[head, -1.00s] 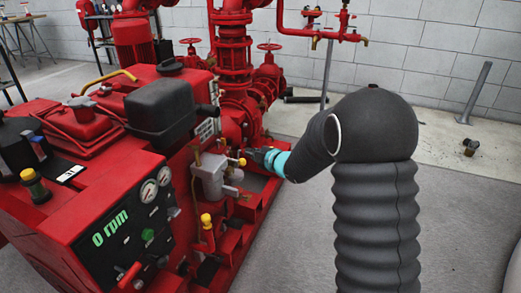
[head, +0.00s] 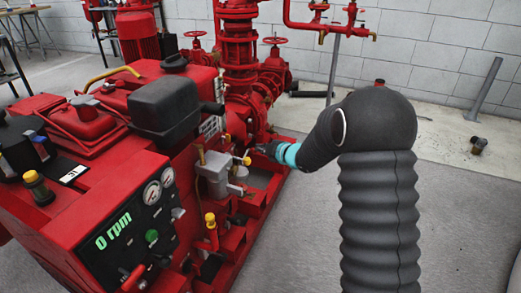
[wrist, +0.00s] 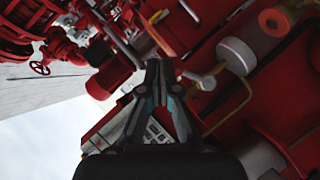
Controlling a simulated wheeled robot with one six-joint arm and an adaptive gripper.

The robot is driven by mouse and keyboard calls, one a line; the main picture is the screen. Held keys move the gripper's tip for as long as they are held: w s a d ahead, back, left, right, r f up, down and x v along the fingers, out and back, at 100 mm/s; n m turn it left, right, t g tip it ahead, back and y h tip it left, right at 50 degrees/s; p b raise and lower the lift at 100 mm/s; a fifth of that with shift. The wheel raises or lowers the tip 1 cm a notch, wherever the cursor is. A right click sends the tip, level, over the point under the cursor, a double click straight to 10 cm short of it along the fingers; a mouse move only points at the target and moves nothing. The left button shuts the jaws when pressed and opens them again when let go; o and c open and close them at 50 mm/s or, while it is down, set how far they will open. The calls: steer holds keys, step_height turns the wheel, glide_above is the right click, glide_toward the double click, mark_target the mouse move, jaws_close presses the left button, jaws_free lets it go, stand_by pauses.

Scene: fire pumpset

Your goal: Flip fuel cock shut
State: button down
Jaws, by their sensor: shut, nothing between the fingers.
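My gripper (head: 262,148) is shut and empty beside the red pumpset's engine, just right of a grey fuel filter unit (head: 213,175) with brass pipes. A small yellow-capped part (head: 247,161) sits just below and left of my fingertips in the head view. I cannot tell whether it is the fuel cock, and no cock lever shows clearly. In the wrist view my closed fingers (wrist: 163,68) point at red engine parts, with a pale grey cylinder (wrist: 237,55) to their right. Contact cannot be made out.
The control panel (head: 140,220) reads "0 rpm". Another yellow-capped fitting (head: 210,220) stands below the filter. Red pump pipes and valve wheels (head: 276,41) rise behind my gripper.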

steer(key=shift+w+d+f, duration=0.1)
steer(key=shift+w+f, duration=0.2)
steer(key=shift+f, duration=0.1)
steer(key=shift+s+b, duration=0.1)
steer(key=shift+b, duration=0.2)
steer(key=shift+s+a+f+b, duration=0.25)
steer(key=shift+s+a+b, duration=0.05)
steer(key=shift+s+b, duration=0.3)
steer(key=shift+r, duration=0.1)
steer(key=s+d+r+p, duration=0.3)
steer(key=d+r, duration=0.4)
steer(key=d, duration=0.3)
steer(key=shift+s+d+r, duration=0.4)
steer(key=shift+s, duration=0.1)
